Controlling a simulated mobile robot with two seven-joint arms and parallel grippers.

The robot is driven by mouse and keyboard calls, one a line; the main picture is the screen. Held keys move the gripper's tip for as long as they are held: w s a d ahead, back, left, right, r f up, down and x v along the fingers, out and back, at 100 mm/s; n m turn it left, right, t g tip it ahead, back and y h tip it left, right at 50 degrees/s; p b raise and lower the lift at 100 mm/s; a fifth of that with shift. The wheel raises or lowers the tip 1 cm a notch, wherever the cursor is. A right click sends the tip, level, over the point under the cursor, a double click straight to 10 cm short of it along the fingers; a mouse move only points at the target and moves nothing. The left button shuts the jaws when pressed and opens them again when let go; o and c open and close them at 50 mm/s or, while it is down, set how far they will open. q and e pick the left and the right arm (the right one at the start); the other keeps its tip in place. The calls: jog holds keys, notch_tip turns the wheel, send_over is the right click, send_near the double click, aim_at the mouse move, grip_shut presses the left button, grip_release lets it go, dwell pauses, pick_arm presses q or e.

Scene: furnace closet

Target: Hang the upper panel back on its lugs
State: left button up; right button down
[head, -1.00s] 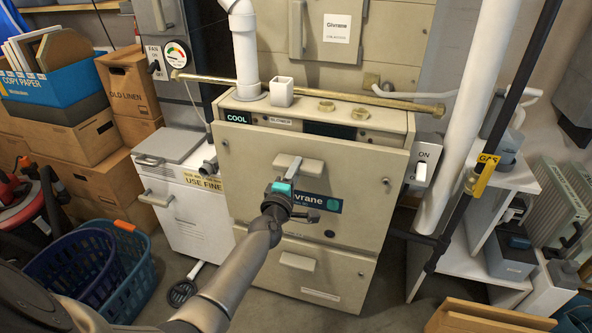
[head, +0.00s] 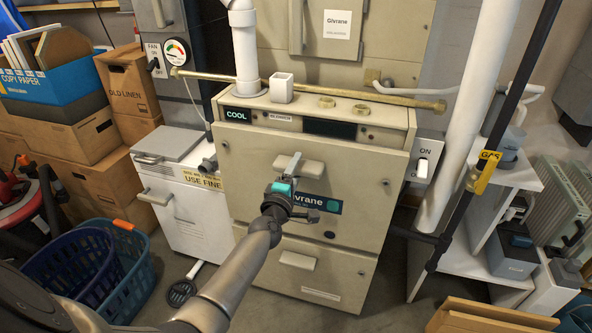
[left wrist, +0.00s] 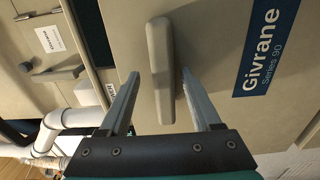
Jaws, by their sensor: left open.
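The beige upper panel (head: 255,175) stands against the front of the furnace, above the lower panel (head: 335,278). It carries a blue Givrane label (head: 325,204) and a pale bar handle (head: 308,171). I cannot tell whether its lugs are engaged; they are hidden. My left gripper (head: 290,183) is in front of the panel at the handle. In the left wrist view its open fingers (left wrist: 161,74) lie one on each side of the handle (left wrist: 158,45), with gaps on both sides. My right gripper is not in view.
A brass-coloured pipe (head: 385,97) crosses above the furnace top, behind a square white stub (head: 281,88). A white pipe (head: 462,110) and a black gas pipe (head: 505,105) stand at the right. Laundry baskets (head: 115,265) and a white cabinet (head: 175,205) are at the left.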

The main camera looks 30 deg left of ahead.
pick_arm(q)
jog(key=shift+s+d+f, duration=0.1)
jog(key=shift+f, duration=0.25)
jog(key=shift+r+p+v, duration=0.1)
jog(key=shift+p+v, duration=0.25)
jog(key=shift+v, duration=0.35)
jog(key=shift+r+p+v, duration=0.15)
jog(key=shift+p+v, duration=0.2)
jog(key=shift+v, duration=0.35)
jog(key=p+v, duration=0.1)
jog(key=v, duration=0.4)
jog(key=shift+p, duration=0.3)
